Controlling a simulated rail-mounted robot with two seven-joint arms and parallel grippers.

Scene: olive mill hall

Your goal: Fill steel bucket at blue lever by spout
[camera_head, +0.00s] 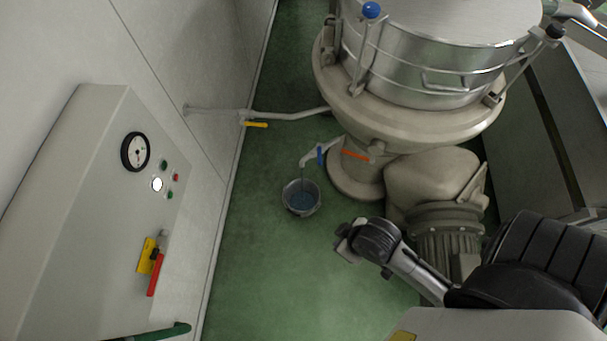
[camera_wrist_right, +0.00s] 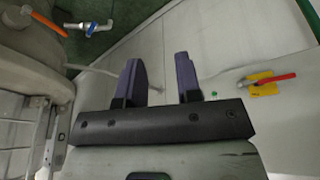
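The steel bucket (camera_head: 289,207) stands upright on the green floor, with bluish liquid visible inside. The spout (camera_head: 308,160) ends just above it, and a thin streak seems to run from it into the bucket. The blue lever (camera_head: 320,156) is on this spout; it also shows in the right wrist view (camera_wrist_right: 90,29), where I cannot see the bucket. My right gripper (camera_head: 346,240) is below and to the right of the bucket in the head view, apart from it and the lever. Its fingers (camera_wrist_right: 158,62) are spread with nothing between them. My left gripper is not in view.
An orange lever (camera_head: 355,155) sits on the machine base right of the spout. A yellow-handled valve (camera_head: 256,125) is on the wall pipe. A control cabinet (camera_head: 100,210) with a red-handled switch (camera_head: 155,274) stands left. The floor below the bucket is clear.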

